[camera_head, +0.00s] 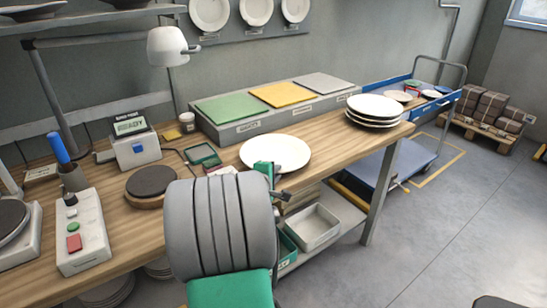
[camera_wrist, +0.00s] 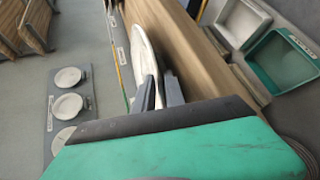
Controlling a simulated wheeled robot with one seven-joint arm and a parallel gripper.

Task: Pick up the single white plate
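The single white plate (camera_head: 275,150) lies level at the front edge of the wooden table, apart from the stack of white plates (camera_head: 375,108) on its right. In the head view my gripper (camera_head: 272,178) is at the plate's near rim, partly hidden by my own arm. In the wrist view the plate (camera_wrist: 143,42) shows nearly edge-on, and its rim reaches between the two grey fingers of my gripper (camera_wrist: 159,92). I cannot tell whether the fingers press on the rim or whether the plate is raised from the table.
A grey rack with green, yellow and grey panels (camera_head: 275,95) stands behind the plate. Small green trays (camera_head: 202,154), a dark round disc (camera_head: 152,180) and a control box (camera_head: 81,232) are to the left. Bins (camera_head: 312,227) sit below the table. A blue cart (camera_head: 405,165) stands right.

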